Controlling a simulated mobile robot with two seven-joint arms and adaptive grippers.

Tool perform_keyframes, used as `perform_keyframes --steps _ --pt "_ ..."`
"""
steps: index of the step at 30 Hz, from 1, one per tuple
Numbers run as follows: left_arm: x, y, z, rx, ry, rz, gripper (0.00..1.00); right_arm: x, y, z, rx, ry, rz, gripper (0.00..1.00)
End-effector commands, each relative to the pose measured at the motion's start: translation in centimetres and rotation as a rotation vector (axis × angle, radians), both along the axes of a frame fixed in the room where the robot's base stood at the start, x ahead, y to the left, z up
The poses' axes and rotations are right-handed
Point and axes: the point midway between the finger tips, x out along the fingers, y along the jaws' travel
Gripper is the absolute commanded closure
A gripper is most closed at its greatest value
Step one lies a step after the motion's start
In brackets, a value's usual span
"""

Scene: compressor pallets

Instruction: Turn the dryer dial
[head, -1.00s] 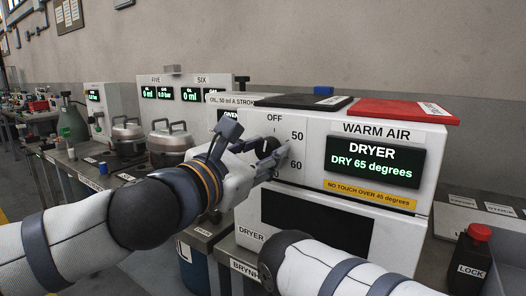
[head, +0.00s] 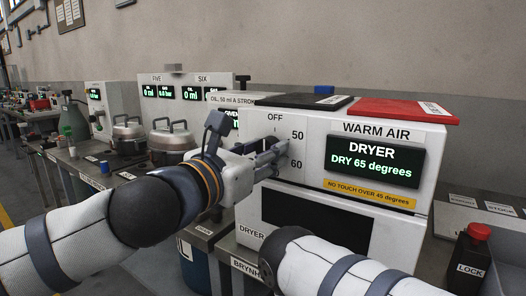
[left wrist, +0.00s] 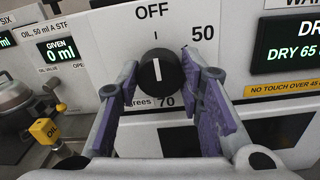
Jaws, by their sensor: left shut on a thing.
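The white dryer (head: 300,180) has a black dial (left wrist: 158,73) with a white pointer line. In the left wrist view the pointer stands nearly upright, toward the tick under OFF. The dryer display (head: 373,161) reads DRY 65 degrees. My left gripper (head: 270,155) is at the dial face, its fingers on either side of the dial and shut on it. In the left wrist view the gripper (left wrist: 158,68) has its purple-padded fingers flanking the dial. In the head view the fingers hide most of the dial. My right gripper is out of view.
A black pad (head: 300,101) and a red pad (head: 403,111) lie on the dryer's top. A red-topped LOCK canister (head: 472,258) stands at the right. Metal pots (head: 172,138) and other machines stand to the left. My right forearm crosses in front of the dryer.

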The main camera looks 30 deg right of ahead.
Motion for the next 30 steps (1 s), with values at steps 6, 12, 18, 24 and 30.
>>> perform_keyframes --steps 6,12,18,24,30 --pt "0.0 0.0 0.0 0.0 0.001 -0.001 0.45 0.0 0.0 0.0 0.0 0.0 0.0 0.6" --pt "0.0 0.0 0.0 0.0 0.0 -0.001 0.45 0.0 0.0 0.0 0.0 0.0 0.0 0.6" --pt "-1.3 3.1 0.0 0.0 -0.001 -0.001 0.45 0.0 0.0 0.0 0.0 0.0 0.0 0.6" --pt "-3.5 8.0 0.0 -0.001 0.0 0.0 0.45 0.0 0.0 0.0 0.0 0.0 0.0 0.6" --pt "-4.8 10.7 0.0 0.0 0.0 -0.001 0.45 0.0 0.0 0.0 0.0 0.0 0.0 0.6"
